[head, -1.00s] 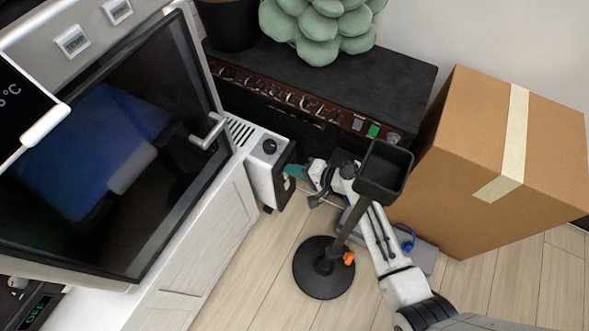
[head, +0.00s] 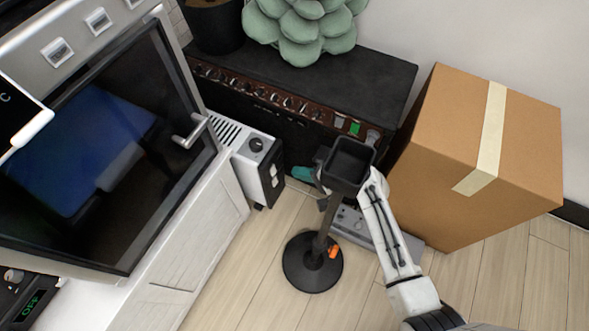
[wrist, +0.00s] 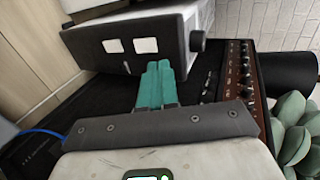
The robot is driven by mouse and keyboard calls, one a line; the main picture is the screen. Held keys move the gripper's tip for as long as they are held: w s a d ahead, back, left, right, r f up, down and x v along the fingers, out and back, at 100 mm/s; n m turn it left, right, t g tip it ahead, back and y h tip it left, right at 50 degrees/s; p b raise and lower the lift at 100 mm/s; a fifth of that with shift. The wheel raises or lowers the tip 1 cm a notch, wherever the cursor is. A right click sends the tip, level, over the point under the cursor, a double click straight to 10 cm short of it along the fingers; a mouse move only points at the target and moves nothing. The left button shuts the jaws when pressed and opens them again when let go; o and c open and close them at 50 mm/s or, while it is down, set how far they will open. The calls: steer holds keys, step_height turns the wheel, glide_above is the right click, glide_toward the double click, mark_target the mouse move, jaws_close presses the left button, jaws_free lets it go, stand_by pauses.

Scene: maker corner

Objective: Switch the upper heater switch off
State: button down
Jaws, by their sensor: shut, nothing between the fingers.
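The heater (head: 232,150) is a white box with a dark knob on top and a black end panel. The panel carries two white switches, the upper one (head: 273,170) and the lower one (head: 275,184). In the wrist view the heater lies sideways; the upper switch (wrist: 145,45) is nearer the knob and the lower switch (wrist: 112,46) is left of it. Both look alike, and I cannot tell their positions. My gripper (head: 300,174) has teal fingers, shut and empty, a little right of the panel and apart from it. The fingers also show in the wrist view (wrist: 158,70).
A black stand with a square tray (head: 350,160) stands in front of my gripper and partly hides it. A black amplifier (head: 330,85) is behind, with a green plant (head: 305,30) on it. A cardboard box (head: 460,170) is right, a white oven cabinet (head: 185,240) left.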

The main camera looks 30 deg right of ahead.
steer(key=s+d+r+p, duration=0.1)
steer(key=s+d+r, duration=0.1)
steer(key=s+r, duration=0.1)
steer(key=shift+s+d+r+p, duration=0.4)
stand_by(0.4)
steer(key=s+a+n+g+h, duration=0.1)
steer(key=s+n+g+h, duration=0.1)
steer(key=s+n+g, duration=0.7)
steer(key=s+d+r+n+h, duration=0.1)
steer(key=s+d+r+h, duration=0.15)
steer(key=s, duration=0.45)
steer(key=s+d+r+h, duration=0.2)
steer(key=s+r+h, duration=0.15)
steer(key=s, duration=0.35)
step_height(320, 180, up, 24)
steer(key=p, duration=2.3)
steer(key=shift+s+d+r+g, duration=0.15)
steer(key=shift+s+d+g, duration=0.1)
steer(key=shift+d+g, duration=0.05)
steer(key=c, duration=1.8)
jaws_free()
steer(key=shift+c, duration=0.2)
